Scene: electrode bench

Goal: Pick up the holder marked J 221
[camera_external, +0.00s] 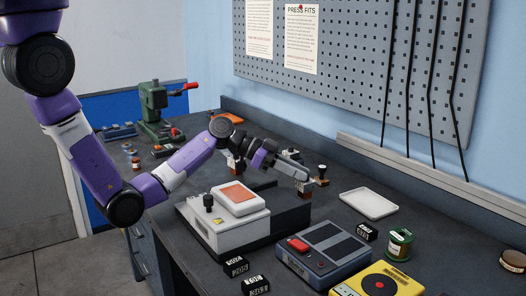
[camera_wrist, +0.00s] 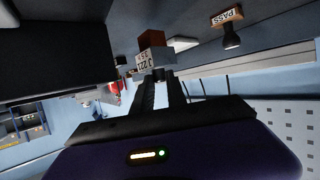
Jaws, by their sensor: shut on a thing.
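A small holder with a light grey part and a red-brown part sits at my gripper's fingertips in the wrist view (camera_wrist: 157,57). A white label on its side appears to read J 221, tilted and small. My gripper (camera_wrist: 163,82) is shut on the grey part of this holder. In the external view my gripper (camera_external: 304,180) reaches across the bench to the right, with the holder (camera_external: 303,188) at its tip, partly hidden. I cannot tell whether the holder touches the bench.
A stamp labelled PASS (camera_wrist: 231,36) stands close beside the holder; it also shows in the external view (camera_external: 322,172). A white and black machine (camera_external: 228,225) lies below my arm.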

